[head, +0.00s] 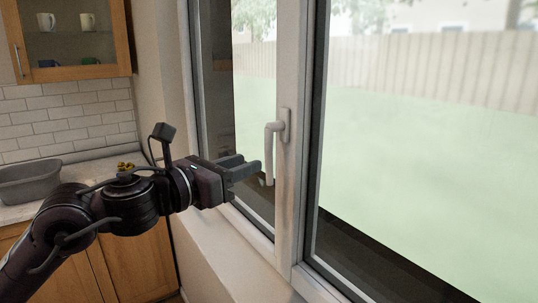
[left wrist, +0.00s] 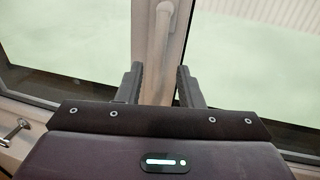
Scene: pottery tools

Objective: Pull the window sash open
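The window sash (head: 292,60) has a white frame with a glass pane, and I see no clear gap at its edge. A white handle (head: 270,155) hangs downward from a plate on the upright frame member. My left gripper (head: 252,168) is just left of the handle's lower part in the head view. In the left wrist view, my left gripper (left wrist: 158,82) has its two dark fingers apart, and the handle (left wrist: 161,30) shows ahead between them. I cannot tell whether the fingers touch it. My right gripper is not in view.
A window sill (head: 225,245) runs below the window. At the left are a counter with a grey basin (head: 30,182), a wooden wall cabinet (head: 75,72) with cups, and wooden lower cabinets (head: 135,260). A second pane (head: 430,150) lies to the right.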

